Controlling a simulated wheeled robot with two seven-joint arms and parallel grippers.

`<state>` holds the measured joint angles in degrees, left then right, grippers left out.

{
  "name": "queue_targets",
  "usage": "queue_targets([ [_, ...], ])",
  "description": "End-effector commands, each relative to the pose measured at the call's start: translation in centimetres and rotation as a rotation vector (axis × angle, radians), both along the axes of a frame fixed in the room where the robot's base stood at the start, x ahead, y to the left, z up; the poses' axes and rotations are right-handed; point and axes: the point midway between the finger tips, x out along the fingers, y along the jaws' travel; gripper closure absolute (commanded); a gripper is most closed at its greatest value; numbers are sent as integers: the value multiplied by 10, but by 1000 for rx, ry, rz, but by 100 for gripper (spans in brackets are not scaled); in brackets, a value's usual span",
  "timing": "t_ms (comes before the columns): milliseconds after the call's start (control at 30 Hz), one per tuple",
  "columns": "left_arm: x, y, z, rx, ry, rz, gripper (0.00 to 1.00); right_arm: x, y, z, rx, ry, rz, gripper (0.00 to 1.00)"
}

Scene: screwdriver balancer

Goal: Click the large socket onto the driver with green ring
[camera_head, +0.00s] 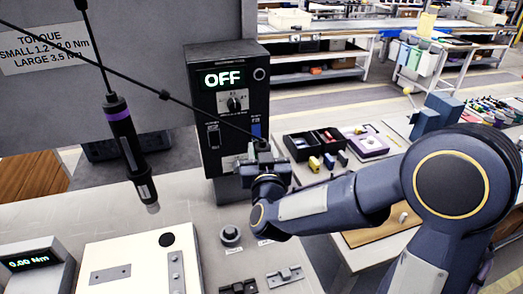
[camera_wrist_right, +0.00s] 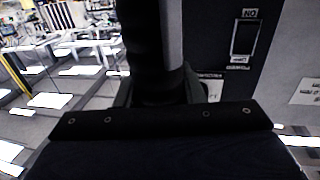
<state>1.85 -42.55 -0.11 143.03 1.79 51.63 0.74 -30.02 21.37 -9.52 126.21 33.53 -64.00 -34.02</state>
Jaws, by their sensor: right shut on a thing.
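My right gripper (camera_head: 264,165) is in front of the black controller's lower right side, above the grey table. It is shut on a dark cylindrical driver (camera_wrist_right: 152,45), which stands between the fingers in the right wrist view. A cable runs to it from the upper left in the head view. Its ring is hidden, so I cannot confirm its colour. Another driver, with a purple ring (camera_head: 117,114), hangs tilted on a cable at the left. A round grey socket-like piece (camera_head: 230,235) stands on the table; I cannot tell its size class. My left gripper is out of view.
The controller (camera_head: 228,85) shows OFF and has a dial and a switch. A white plate (camera_head: 125,270) and a 0.00 Nm meter (camera_head: 35,265) sit at the front left. Small brackets (camera_head: 285,277) lie at the front. Black bins (camera_head: 313,145) stand on the right.

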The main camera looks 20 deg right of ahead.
Motion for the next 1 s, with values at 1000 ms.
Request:
queue_targets([
  [1000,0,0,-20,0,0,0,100,0,-2,-21,1,0,-5,100],
])
